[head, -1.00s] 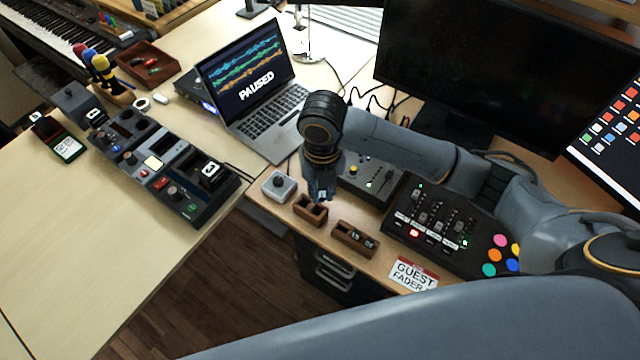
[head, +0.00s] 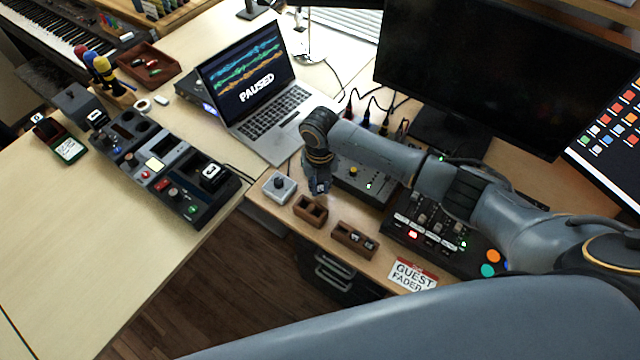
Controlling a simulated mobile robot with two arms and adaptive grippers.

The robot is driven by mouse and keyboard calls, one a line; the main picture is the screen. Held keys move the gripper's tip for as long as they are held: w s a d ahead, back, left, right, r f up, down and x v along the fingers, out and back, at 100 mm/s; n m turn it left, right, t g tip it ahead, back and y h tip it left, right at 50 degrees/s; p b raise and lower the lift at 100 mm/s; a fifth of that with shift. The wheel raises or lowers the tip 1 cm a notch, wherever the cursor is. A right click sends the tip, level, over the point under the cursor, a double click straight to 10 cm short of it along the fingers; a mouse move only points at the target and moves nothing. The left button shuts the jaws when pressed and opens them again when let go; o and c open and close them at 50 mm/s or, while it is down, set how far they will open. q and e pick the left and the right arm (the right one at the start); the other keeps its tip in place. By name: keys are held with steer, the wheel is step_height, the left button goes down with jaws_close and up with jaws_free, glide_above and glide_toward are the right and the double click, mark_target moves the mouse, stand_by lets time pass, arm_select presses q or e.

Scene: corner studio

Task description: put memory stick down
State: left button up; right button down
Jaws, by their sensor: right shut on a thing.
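My right gripper (head: 318,187) points down over the desk, just behind a small wooden holder (head: 312,218) with open slots. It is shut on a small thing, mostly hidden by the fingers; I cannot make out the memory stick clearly. I cannot tell whether what it holds touches the holder or the desk. A second wooden holder (head: 343,239) stands to the right, with small metallic pieces in it. My left gripper is not in view.
A grey box with a knob (head: 279,186) stands just left of the gripper. The laptop (head: 266,115) is behind it. A fader panel (head: 432,236) and a "GUEST FADER" card (head: 412,275) are to the right. The desk's front edge is close to the holders.

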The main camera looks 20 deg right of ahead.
mark_target(320, 184)
steer(key=shift+f+b, duration=0.3)
steer(key=shift+f, duration=0.35)
steer(key=c, duration=1.3)
jaws_free()
steer(key=shift+r, duration=0.1)
steer(key=shift+r, duration=0.3)
step_height(320, 184, up, 13)
steer(key=shift+f, duration=0.2)
steer(key=shift+f, duration=0.1)
